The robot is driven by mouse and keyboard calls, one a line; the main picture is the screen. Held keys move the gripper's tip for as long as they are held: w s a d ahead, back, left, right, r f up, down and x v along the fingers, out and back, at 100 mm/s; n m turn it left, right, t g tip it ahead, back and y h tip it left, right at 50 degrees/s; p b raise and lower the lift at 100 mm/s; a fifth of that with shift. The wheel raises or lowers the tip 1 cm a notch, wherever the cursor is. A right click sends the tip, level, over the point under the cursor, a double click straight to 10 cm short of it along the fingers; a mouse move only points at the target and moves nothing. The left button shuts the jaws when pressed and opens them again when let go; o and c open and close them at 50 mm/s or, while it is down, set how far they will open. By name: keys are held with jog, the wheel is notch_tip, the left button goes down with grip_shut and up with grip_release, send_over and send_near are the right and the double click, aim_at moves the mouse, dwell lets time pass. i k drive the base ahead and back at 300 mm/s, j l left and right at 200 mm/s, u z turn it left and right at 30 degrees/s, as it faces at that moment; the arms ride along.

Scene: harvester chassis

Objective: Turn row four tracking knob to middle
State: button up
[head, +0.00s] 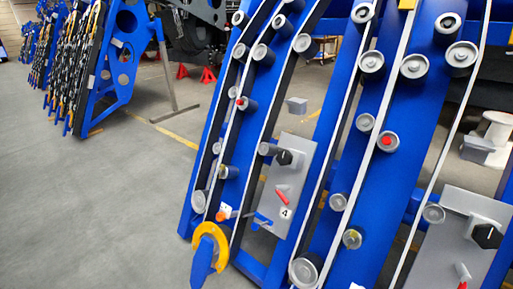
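The row four plate (293,228) is a grey panel marked with a "4" on the blue row unit right of centre. A black knob (285,157) sticks out near its top, with a small light mark on its face. The mark is too small to read its setting surely. A red lever (282,194) and a blue lever (262,220) sit lower on the same plate. An orange-and-white knob (224,212) sits to the left of the plate.
A second grey panel (452,219) with its own black knob (487,236) stands at the lower right. Rollers and white belts run along the tilted blue row units. Grey floor (90,215) is clear at left.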

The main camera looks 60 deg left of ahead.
aim_at(220, 216)
jog(key=u, duration=1.85)
